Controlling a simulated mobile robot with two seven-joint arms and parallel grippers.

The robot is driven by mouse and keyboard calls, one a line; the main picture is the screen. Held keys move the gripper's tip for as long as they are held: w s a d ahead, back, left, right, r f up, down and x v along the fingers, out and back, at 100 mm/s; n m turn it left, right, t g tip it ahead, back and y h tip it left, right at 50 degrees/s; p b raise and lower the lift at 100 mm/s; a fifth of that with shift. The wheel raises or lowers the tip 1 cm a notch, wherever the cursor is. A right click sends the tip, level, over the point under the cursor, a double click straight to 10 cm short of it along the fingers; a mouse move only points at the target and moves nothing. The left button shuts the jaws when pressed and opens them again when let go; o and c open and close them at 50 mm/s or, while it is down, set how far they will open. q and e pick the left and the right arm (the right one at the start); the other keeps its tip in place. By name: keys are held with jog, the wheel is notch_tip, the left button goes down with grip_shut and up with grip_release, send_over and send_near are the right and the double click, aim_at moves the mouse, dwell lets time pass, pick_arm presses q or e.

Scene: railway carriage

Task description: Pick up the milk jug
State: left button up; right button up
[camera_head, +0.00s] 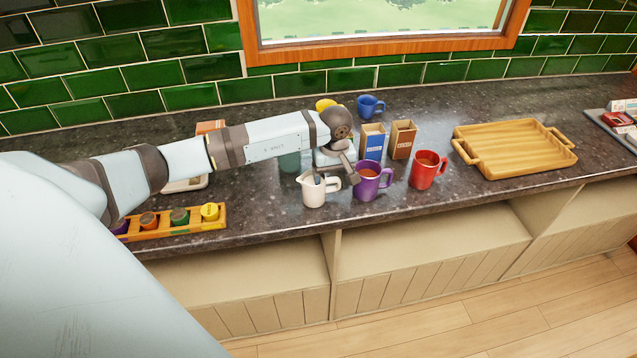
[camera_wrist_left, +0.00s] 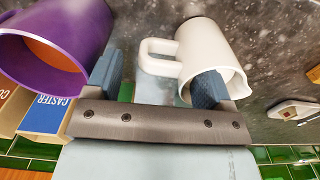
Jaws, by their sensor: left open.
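The white milk jug (camera_head: 313,192) stands upright on the dark counter, its handle pointing right towards the purple mug (camera_head: 371,182). My left gripper (camera_head: 335,177) is open, just above the jug's handle side. In the left wrist view one finger of the gripper (camera_wrist_left: 157,82) overlaps the mouth of the jug (camera_wrist_left: 215,45). The other finger is beyond the handle, close to the purple mug (camera_wrist_left: 65,40), with the handle between the two fingers. I cannot tell whether a finger touches the jug or reaches inside it. My right gripper is not in view.
A red mug (camera_head: 427,170) stands right of the purple one. A blue box (camera_head: 372,137), a brown box (camera_head: 402,139) and a blue mug (camera_head: 370,106) stand behind. A wooden tray (camera_head: 515,148) lies right; a pod rack (camera_head: 165,231) sits left. The counter's front edge is close to the jug.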

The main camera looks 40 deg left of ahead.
pick_arm(q)
jog(key=shift+f, duration=1.6)
jog(key=shift+w, duration=0.1)
jog(key=c, duration=1.1)
jog(key=shift+r, duration=0.1)
jog(key=shift+c, duration=0.2)
